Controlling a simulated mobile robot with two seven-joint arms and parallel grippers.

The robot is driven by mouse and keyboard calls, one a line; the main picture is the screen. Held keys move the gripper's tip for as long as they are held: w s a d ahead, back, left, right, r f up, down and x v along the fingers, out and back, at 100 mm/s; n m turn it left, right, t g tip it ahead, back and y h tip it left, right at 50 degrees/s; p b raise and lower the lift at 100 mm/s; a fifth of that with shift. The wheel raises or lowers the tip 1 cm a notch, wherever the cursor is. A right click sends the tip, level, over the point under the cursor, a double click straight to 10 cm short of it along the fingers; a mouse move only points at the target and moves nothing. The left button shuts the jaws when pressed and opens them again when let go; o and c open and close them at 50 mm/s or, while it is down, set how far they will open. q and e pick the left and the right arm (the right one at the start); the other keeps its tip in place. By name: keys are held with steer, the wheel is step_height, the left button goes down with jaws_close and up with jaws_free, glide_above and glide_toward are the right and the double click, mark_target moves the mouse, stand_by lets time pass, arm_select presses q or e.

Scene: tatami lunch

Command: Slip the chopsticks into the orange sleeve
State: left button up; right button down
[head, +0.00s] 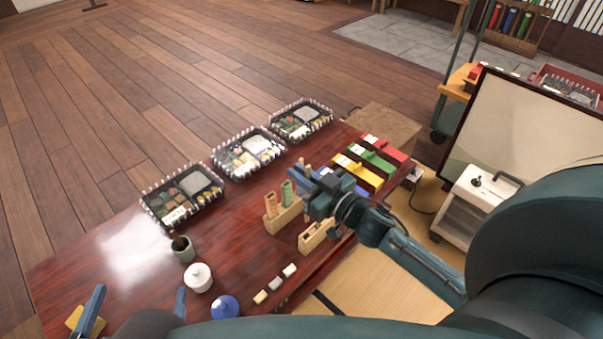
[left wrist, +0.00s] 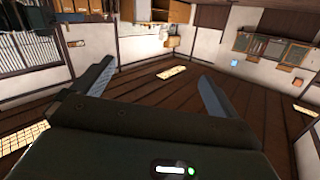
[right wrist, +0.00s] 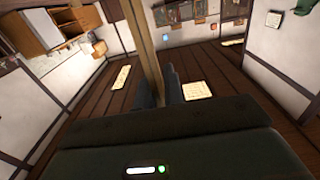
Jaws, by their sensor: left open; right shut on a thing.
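The orange sleeve (head: 271,204) stands upright in a wooden holder (head: 284,221) on the dark red table, beside a green sleeve (head: 287,194). My right gripper (head: 312,184) is just right of and above the sleeves. In the right wrist view it is shut on the tan chopsticks (right wrist: 145,45), which stick out past its fingers. In the head view most of the chopsticks are hidden by the gripper. I cannot tell where their other ends are. My left gripper (head: 138,303) is open and empty at the front left; its spread fingers also show in the left wrist view (left wrist: 155,95).
A second wooden holder (head: 313,238) stands under the right gripper. Three lunch boxes (head: 215,160) line the far edge. A green cup (head: 183,253), white pot (head: 198,280), blue pot (head: 225,308) and small blocks (head: 275,283) stand in front. Coloured boxes (head: 372,158) are at right.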

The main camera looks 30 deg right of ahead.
steer(key=shift+r+p, duration=1.1)
steer(key=shift+r, duration=0.1)
arm_select(q)
steer(key=shift+s+a+r+n+g+y+p, duration=0.7)
steer(key=shift+r+n+g+p, duration=0.1)
steer(key=shift+g+p, duration=0.4)
arm_select(e)
step_height(320, 180, up, 2)
steer(key=shift+r, duration=0.2)
